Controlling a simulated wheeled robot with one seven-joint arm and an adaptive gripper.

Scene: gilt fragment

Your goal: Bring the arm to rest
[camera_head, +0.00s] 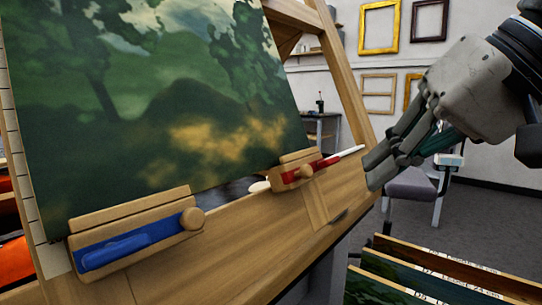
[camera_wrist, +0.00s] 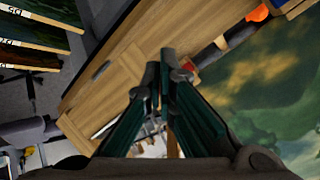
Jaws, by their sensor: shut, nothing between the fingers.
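My arm comes in from the right edge in the head view, and my gripper (camera_head: 378,172) is raised in the air to the right of the easel. Its fingers point down and left and are shut with nothing between them. In the wrist view my gripper (camera_wrist: 165,72) shows with its fingertips together, over the wooden easel ledge (camera_wrist: 110,70). In the head view the gripper appears apart from the easel (camera_head: 250,245); the exact gap is hard to tell.
A landscape painting (camera_head: 150,110) leans on the easel. A blue-marked clamp (camera_head: 137,232) and a red-marked clamp (camera_head: 302,170) sit along its lower edge. Canvases (camera_head: 440,270) stand at lower right. A chair (camera_head: 410,190) and framed wall (camera_head: 379,27) frames are behind.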

